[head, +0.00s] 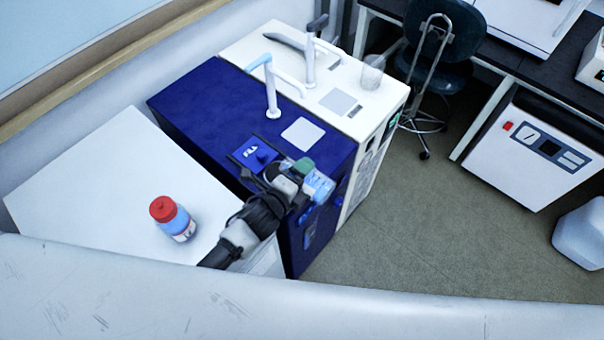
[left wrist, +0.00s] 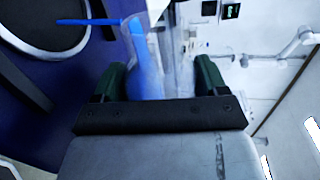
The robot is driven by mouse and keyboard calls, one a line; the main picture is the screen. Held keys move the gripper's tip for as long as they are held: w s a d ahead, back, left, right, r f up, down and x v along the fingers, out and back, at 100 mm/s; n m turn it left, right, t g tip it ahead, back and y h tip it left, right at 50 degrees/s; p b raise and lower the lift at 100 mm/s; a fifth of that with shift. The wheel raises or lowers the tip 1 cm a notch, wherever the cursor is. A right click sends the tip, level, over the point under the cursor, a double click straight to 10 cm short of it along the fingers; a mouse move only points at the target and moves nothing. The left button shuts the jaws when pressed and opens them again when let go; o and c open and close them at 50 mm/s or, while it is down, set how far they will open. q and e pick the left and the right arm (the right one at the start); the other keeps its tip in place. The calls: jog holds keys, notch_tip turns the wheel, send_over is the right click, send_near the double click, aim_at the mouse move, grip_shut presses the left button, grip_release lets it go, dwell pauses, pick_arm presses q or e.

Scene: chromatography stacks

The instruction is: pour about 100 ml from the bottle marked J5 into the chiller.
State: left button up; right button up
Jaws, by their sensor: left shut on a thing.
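My left gripper (head: 303,178) is shut on a clear bottle with blue liquid (head: 319,187), held beside the front right part of the dark blue cabinet's top. In the left wrist view, the bottle (left wrist: 145,62) stands between the green fingers of the left gripper (left wrist: 158,80). Its mark cannot be read, so I cannot tell if it is J5. The dark blue cabinet (head: 205,98), which looks like the chiller, has a blue plate marked FILL with a blue knob or cap (head: 262,155). My right gripper is not in view.
A red-capped bottle with blue liquid (head: 172,218) stands on the white cabinet (head: 95,185) at left. A white machine (head: 345,100) behind the blue one carries a clear beaker (head: 372,71). A chair (head: 438,35) stands behind. The floor (head: 430,220) at right is mostly clear.

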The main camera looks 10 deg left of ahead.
pick_arm(q)
jog(key=shift+s+d+r+m, duration=0.1)
jog(key=shift+r+m, duration=0.1)
jog(key=shift+m, duration=0.35)
jog(key=shift+d+r+m, duration=0.1)
jog(key=shift+r+m, duration=0.05)
jog(key=shift+m, duration=0.4)
notch_tip(320, 180, up, 3)
jog(key=m+t+y, duration=0.1)
jog(key=m, duration=0.1)
jog(key=shift+d+m, duration=0.1)
jog(key=shift+m, duration=0.3)
